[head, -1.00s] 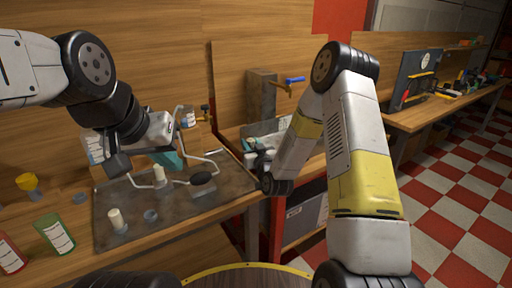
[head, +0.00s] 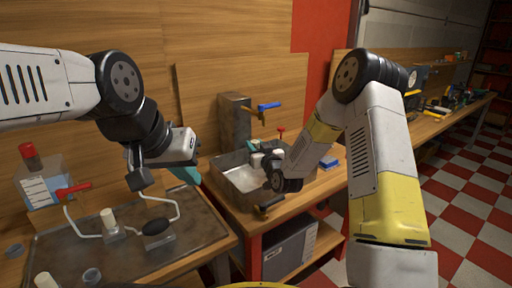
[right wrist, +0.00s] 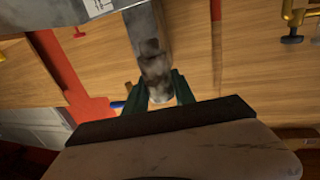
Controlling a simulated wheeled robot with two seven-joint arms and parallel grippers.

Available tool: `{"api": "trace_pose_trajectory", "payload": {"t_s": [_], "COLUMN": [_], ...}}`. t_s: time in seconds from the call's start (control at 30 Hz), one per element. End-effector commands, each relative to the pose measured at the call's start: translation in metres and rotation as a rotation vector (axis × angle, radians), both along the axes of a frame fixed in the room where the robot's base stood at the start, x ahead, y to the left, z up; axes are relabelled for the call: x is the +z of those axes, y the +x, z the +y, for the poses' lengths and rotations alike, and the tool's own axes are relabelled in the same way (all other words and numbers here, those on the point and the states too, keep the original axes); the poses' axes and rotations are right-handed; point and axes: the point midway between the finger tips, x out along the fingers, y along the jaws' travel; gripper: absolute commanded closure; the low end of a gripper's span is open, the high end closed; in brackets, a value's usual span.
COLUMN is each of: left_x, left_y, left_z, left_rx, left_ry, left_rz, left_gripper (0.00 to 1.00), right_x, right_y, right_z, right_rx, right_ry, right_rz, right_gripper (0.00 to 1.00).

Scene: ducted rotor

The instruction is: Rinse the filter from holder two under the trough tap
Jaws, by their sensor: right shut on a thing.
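The metal trough (head: 228,178) stands right of the workbench tray, with the tap (head: 268,107) and its blue handle on a grey post behind it. My right gripper (head: 262,158) is over the trough. In the right wrist view its teal fingers (right wrist: 161,92) are shut on a pale, blurred piece (right wrist: 158,88), probably the filter; its far end merges with the grey post behind. The tap outlet's relation to it is unclear. My left gripper (head: 186,174) hangs above the tray's right edge, its opening not clear.
The dark tray (head: 190,232) carries a bent tube and a black bulb (head: 158,226). A red-capped bottle (head: 38,180) stands left. A blue block (head: 330,162) lies right of the trough. A grey bin (head: 290,250) sits below.

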Motion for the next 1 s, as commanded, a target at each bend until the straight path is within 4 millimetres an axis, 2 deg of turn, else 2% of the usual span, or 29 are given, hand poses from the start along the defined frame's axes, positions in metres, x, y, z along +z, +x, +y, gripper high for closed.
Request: {"api": "trace_pose_trajectory", "payload": {"t_s": [1.0], "left_x": [0.0], "left_y": [0.0], "left_z": [0.0], "left_rx": [0.0], "left_ry": [0.0], "left_rz": [0.0], "left_gripper": [1.0], "right_x": [-0.02], "right_y": [0.098], "right_z": [-0.02], "right_rx": [-0.002], "right_ry": [0.0], "right_rz": [0.0], "right_gripper": [1.0]}}
